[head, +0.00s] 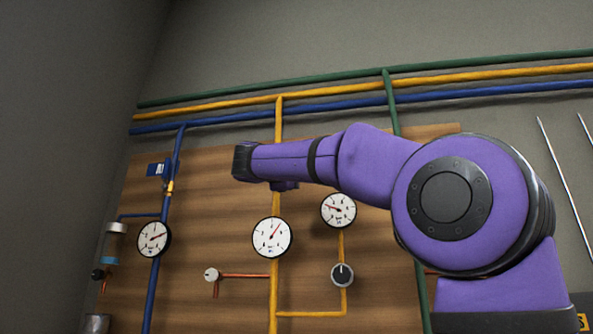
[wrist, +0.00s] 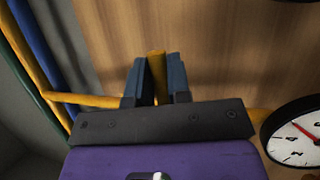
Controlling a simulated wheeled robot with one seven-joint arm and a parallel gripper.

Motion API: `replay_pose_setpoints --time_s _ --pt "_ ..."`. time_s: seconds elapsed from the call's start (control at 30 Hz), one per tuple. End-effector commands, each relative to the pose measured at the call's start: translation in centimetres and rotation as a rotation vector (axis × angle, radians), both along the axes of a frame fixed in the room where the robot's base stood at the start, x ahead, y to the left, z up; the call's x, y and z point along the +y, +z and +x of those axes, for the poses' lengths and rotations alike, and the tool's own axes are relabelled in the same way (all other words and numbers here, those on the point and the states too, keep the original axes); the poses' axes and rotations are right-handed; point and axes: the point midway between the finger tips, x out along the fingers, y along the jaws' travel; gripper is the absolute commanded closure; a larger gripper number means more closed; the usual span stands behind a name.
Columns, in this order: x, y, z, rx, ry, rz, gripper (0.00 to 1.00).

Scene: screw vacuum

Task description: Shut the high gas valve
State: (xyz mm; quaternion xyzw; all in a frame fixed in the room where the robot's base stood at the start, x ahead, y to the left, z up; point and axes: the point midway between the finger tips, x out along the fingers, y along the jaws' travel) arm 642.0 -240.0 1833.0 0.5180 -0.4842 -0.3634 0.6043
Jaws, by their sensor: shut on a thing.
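In the wrist view, my gripper (wrist: 156,72) has its two dark blue-grey fingers closed on a yellow valve handle (wrist: 157,64). The handle stands upright between the fingers, in front of the wooden board. A yellow pipe (wrist: 90,100) runs behind the gripper, and the valve body is hidden by it. In the head view, my purple arm reaches left across the vertical yellow pipe (head: 278,128). The gripper and the held handle are hidden behind the arm there.
A wooden board (head: 390,285) carries several gauges, including one below my arm (head: 271,237). A blue valve (head: 160,169) sits left on the blue pipe (head: 157,275). Green, yellow and blue pipes cross above. A gauge (wrist: 295,135) is close to my gripper's right.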

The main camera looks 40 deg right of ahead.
Motion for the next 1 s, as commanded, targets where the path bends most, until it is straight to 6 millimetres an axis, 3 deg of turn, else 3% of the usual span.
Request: replay_pose_setpoints --time_s 0.73,0.77,0.87,1.0 --pt "-0.01 -0.72 0.04 -0.071 0.0 0.059 1.0" --pt "-0.01 -0.73 0.05 -0.071 0.0 0.059 0.8" --pt "-0.01 -0.71 0.05 -0.07 0.0 0.058 0.57" --pt "-0.01 -0.67 0.04 -0.07 0.0 0.057 0.57"
